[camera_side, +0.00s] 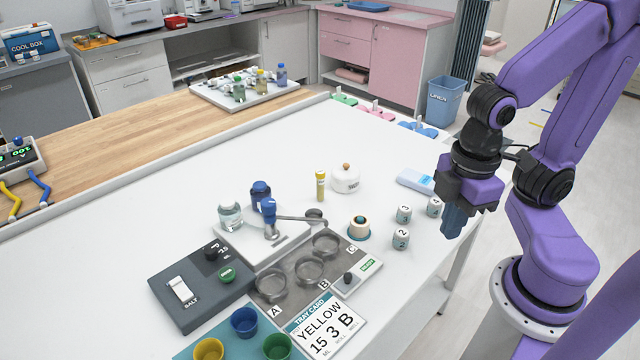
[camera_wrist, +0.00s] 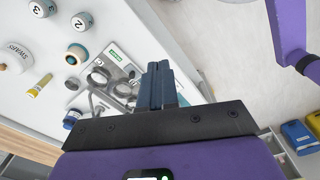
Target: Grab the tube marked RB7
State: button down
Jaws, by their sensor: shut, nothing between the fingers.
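I cannot read the mark RB7 on anything in these frames. A small tube (camera_side: 320,186) with a yellow cap stands upright on the white table, left of the white swab jar; it also shows at the left of the wrist view (camera_wrist: 38,88), its label too small to read. My gripper (camera_side: 453,222) is shut and empty, pointing down over the right edge of the table, well to the right of this tube. Its closed dark blue fingers (camera_wrist: 158,85) show in the middle of the wrist view.
Numbered canisters (camera_side: 401,239) and the swab jar (camera_side: 346,181) stand between my gripper and the yellow-capped tube. A far tray (camera_side: 215,92) holds several bottles.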

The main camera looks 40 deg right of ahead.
aim_at(320, 186)
dwell(0.3)
jog(key=c, duration=0.8)
grip_release()
jog(key=w+d+f+n+t+h, duration=0.25)
jog(key=w+d+h, duration=0.25)
jog(key=w+h, duration=0.25)
jog(key=w+d+f+n+t+h, duration=0.2)
jog(key=w+d+n+t+h, duration=0.25)
jog(key=w+h, duration=0.35)
jog(key=w+a+f+n+t+y, duration=0.1)
jog(key=w+f+n+t+y, duration=0.1)
jog(key=w+f+n+t, duration=0.1)
jog(key=w+a+f+n+t+y, duration=0.2)
jog(key=w+f+n+t+y, duration=0.1)
jog(key=w+f+n, duration=0.1)
jog(key=w+a+f+n+t+y, duration=0.2)
jog(key=w+f+n+t+y, duration=0.1)
jog(key=f+n, duration=0.1)
jog(key=shift+w+n, duration=0.15)
jog(key=shift+n, duration=0.35)
jog(key=shift+t+y, duration=0.3)
jog(key=shift+y, duration=0.05)
jog(key=x, duration=1.7)
jog(key=shift+d, duration=0.2)
